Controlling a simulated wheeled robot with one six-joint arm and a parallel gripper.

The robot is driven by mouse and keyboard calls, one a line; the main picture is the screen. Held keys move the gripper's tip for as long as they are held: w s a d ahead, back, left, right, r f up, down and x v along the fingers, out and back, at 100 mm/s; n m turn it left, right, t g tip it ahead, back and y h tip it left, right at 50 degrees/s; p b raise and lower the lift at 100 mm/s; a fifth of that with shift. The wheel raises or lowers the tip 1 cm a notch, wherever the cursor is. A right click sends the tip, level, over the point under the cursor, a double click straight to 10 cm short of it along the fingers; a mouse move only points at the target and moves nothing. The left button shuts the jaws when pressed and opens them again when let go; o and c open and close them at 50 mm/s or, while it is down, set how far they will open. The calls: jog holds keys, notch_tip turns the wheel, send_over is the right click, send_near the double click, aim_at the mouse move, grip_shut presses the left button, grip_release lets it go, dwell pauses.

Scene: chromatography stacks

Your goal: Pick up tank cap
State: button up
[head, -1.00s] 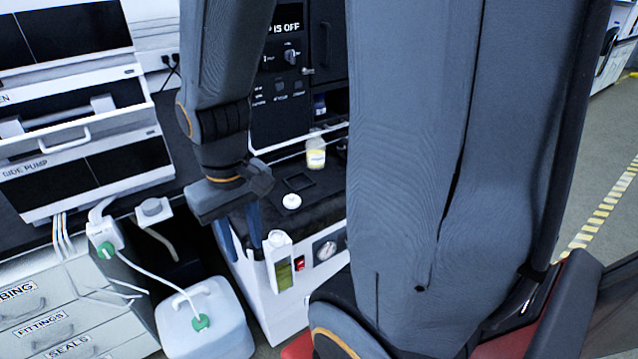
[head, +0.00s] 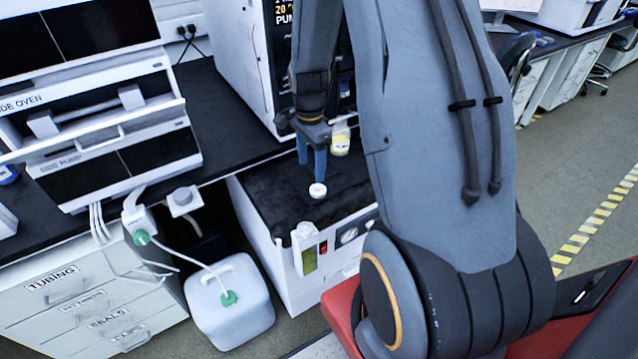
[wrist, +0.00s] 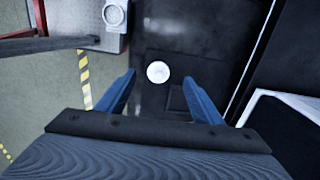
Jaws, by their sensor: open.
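The tank cap appears to be a small white round disc (head: 318,190) lying on the black top of a white unit (head: 265,235). In the wrist view the white disc (wrist: 158,72) shows ahead of my fingers, between them in the picture. My gripper (head: 311,171) is open, with its blue fingers pointing down close above the disc. In the wrist view my gripper (wrist: 160,79) has nothing between its fingers that I can see held. The exact height of the fingertips over the disc is hard to tell.
A yellow-labelled bottle (head: 340,140) stands behind the gripper. A small tank with a green window (head: 309,258) is on the unit's front. A white jug (head: 232,305) stands on the floor to the left. Stacked instruments (head: 115,160) stand on the bench at left.

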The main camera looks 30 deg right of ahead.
aim_at(316, 185)
jog(key=shift+w+d+f+m, duration=0.35)
jog(key=shift+d+f+m, duration=0.3)
jog(key=shift+d+m, duration=0.2)
jog(key=shift+f+p, duration=0.35)
notch_tip(316, 185, down, 2)
jog(key=shift+f, duration=0.1)
jog(key=f+p, duration=0.1)
jog(key=f, duration=0.1)
jog(key=f+p, duration=0.1)
jog(key=f, duration=0.1)
jog(key=shift+s+f, duration=0.1)
jog(key=shift+s, duration=0.3)
jog(key=shift+f+p, duration=0.3)
jog(key=shift+f, duration=0.1)
jog(key=c, duration=1.1)
jog(key=shift+w+r, duration=0.1)
jog(key=shift+r, duration=0.05)
